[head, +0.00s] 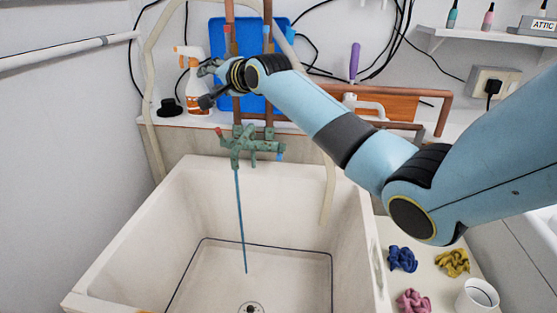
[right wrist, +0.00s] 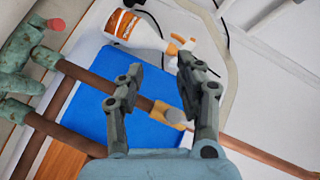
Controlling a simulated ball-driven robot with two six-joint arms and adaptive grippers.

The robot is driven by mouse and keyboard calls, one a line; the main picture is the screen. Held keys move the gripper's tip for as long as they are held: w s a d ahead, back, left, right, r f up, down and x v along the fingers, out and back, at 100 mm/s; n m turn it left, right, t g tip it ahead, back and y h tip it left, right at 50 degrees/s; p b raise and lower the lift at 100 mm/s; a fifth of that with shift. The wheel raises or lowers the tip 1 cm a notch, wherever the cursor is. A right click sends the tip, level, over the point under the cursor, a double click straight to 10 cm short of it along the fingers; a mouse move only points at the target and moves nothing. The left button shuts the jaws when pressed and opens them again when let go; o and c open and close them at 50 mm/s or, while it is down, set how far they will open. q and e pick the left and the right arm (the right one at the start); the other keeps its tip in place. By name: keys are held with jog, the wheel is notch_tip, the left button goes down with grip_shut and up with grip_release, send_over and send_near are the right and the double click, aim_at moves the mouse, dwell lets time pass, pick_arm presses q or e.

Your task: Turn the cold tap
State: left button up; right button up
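The green, corroded mixer tap (head: 248,146) is mounted above the sink. It has a red end (head: 218,131) at left and a blue end (head: 280,157) at right. A thin blue line runs from its spout down into the sink. In the right wrist view, part of the tap (right wrist: 22,70) and its red end (right wrist: 56,24) show at the left edge; the blue end is out of that view. My right gripper (head: 206,86) is up and left of the tap, apart from it. Its fingers (right wrist: 162,68) are spread and hold nothing. My left gripper is not in view.
Copper pipes (head: 268,100) rise behind the tap, before a blue board (head: 216,40). A spray bottle (head: 192,78) stands on the ledge beside my right gripper. Cloths (head: 402,259) and a white cup (head: 478,296) lie right of the sink (head: 130,228). The basin is open.

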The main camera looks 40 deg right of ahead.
jog(key=s+d+f+m+t+b, duration=0.4)
jog(key=s+f+m, duration=0.1)
jog(key=s, duration=0.2)
jog(key=m+h+b, duration=0.1)
jog(key=m+b, duration=0.2)
jog(key=b, duration=0.3)
send_near(280, 153)
jog(key=shift+g, duration=0.4)
jog(key=w+b, duration=0.1)
jog(key=w, duration=0.2)
jog(key=w+b, duration=0.1)
jog(key=w, duration=0.2)
jog(key=w+b, duration=0.1)
jog(key=w, duration=0.3)
jog(key=shift+d+r+b, duration=0.25)
jog(key=shift+d+b, duration=0.1)
jog(key=shift+d, duration=0.05)
grip_shut()
